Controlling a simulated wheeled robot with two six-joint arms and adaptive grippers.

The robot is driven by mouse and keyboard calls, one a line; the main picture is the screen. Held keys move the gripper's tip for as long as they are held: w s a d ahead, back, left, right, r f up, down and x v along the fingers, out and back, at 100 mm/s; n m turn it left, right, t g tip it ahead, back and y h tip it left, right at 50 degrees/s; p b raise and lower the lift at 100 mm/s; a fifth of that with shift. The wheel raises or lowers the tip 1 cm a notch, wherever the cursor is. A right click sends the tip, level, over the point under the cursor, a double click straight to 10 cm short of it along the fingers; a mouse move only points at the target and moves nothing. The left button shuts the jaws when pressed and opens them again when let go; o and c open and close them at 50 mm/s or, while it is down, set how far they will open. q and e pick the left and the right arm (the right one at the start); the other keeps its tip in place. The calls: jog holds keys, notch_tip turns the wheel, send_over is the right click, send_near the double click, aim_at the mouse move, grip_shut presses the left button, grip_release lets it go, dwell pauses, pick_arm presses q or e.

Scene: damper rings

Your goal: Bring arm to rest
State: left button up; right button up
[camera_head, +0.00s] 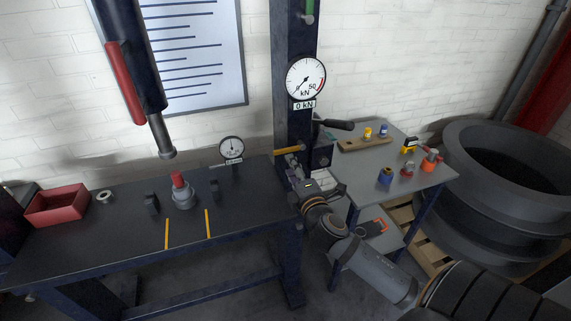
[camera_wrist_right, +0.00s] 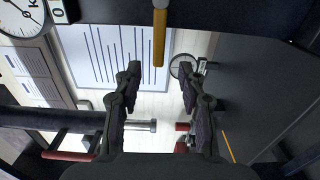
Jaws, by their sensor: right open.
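My right arm comes in from the lower right of the head view. Its gripper (camera_head: 300,175) is beside the dark press column (camera_head: 287,90), near the right end of the dark bench (camera_head: 110,235). In the right wrist view the two fingers of the right gripper (camera_wrist_right: 161,72) are apart, with nothing held between them. A yellow bar (camera_wrist_right: 160,38) shows just beyond the fingertips; a yellow bar (camera_head: 287,151) also juts from the column in the head view. My left gripper is not in view.
A press ram (camera_head: 160,135) hangs above a grey part with a red top (camera_head: 181,190). A red bin (camera_head: 57,205), a ring (camera_head: 104,196) and a small gauge (camera_head: 231,148) are on the bench. A side table (camera_head: 425,178) holds small items. Large dark rings (camera_head: 470,200) stand at right.

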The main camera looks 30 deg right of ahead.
jog(key=s+a+f+m+g, duration=0.3)
jog(key=s+f+m+g, duration=0.8)
jog(key=s+f, duration=0.4)
jog(key=s+a+f+m+g+y, duration=0.3)
jog(key=s+a+f+m+y, duration=0.15)
jog(key=s+a, duration=0.2)
jog(key=d+f+g, duration=0.1)
jog(key=d+f, duration=0.2)
jog(key=f, duration=2.1)
jog(key=s+d+f+g, duration=0.1)
jog(key=s+f, duration=1.8)
jog(key=s, duration=0.1)
jog(key=shift+s+d+h, duration=0.2)
jog(key=shift+s+h, duration=0.15)
jog(key=shift+h, duration=0.1)
